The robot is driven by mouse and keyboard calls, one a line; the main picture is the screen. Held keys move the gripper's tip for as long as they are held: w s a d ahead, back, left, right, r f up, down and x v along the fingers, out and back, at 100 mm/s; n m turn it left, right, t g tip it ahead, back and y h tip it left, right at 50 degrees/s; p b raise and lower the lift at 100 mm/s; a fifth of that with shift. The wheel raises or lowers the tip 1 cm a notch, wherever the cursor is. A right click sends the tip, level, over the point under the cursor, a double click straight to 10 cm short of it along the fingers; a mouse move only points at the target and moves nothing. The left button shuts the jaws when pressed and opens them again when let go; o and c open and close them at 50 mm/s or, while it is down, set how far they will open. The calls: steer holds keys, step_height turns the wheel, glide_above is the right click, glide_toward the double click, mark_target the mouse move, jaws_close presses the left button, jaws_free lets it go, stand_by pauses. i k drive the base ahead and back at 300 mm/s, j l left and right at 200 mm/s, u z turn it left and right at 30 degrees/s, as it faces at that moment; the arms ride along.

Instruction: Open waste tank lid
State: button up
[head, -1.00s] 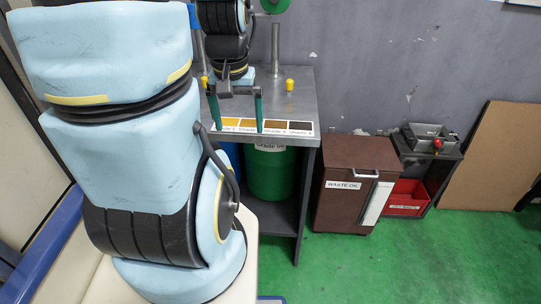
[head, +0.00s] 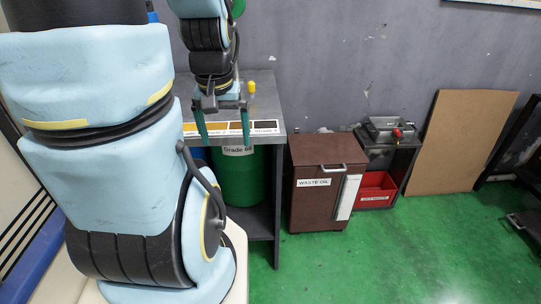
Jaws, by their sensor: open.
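The waste tank (head: 318,205) is a brown box on the green floor, right of the grey bench, with a "WASTE OIL" label and a white strip on its front. Its brown lid (head: 326,149) lies shut on top, with a light metal handle (head: 333,167) at the front edge. My gripper (head: 223,139) hangs fingers down in front of the bench top, to the left of the tank and apart from it. Its two green fingers are spread with nothing between them. My arm hides part of the bench.
The grey bench (head: 266,110) bears a colour grade strip (head: 267,127), and a green drum (head: 241,178) stands beneath it. Right of the tank are a metal tray (head: 389,128) on a dark stand and a red bin (head: 375,190). A brown board (head: 459,142) leans on the wall. The green floor in front is clear.

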mark_target(320, 150)
steer(key=l+u, duration=0.1)
steer(key=l, duration=0.25)
steer(key=k+l+u, duration=0.1)
steer(key=l, duration=0.25)
steer(key=k+l, duration=0.15)
steer(key=l, duration=0.15)
steer(key=k+l+u, duration=0.15)
steer(key=l, duration=0.2)
